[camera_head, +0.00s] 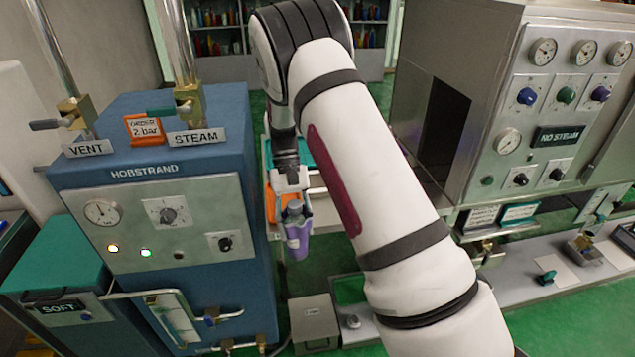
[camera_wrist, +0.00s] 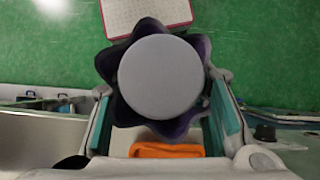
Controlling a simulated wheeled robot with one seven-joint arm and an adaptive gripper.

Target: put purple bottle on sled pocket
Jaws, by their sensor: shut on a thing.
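The purple bottle (camera_head: 297,238) hangs upright in my gripper (camera_head: 294,200), between the blue boiler cabinet and my arm in the head view. It has a grey cap and a pale label. In the wrist view the round grey cap (camera_wrist: 160,76) fills the middle, with the purple, lobed body (camera_wrist: 196,110) showing around it. The gripper fingers, with teal pads, are shut on the bottle from both sides. I cannot make out the sled pocket for certain in either view.
The blue boiler cabinet (camera_head: 165,215) stands close on the left of the bottle. The steel machine with gauges (camera_head: 560,110) stands on the right. A grey box (camera_head: 315,322) is low in front. An orange thing (camera_wrist: 167,151) shows below the cap in the wrist view.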

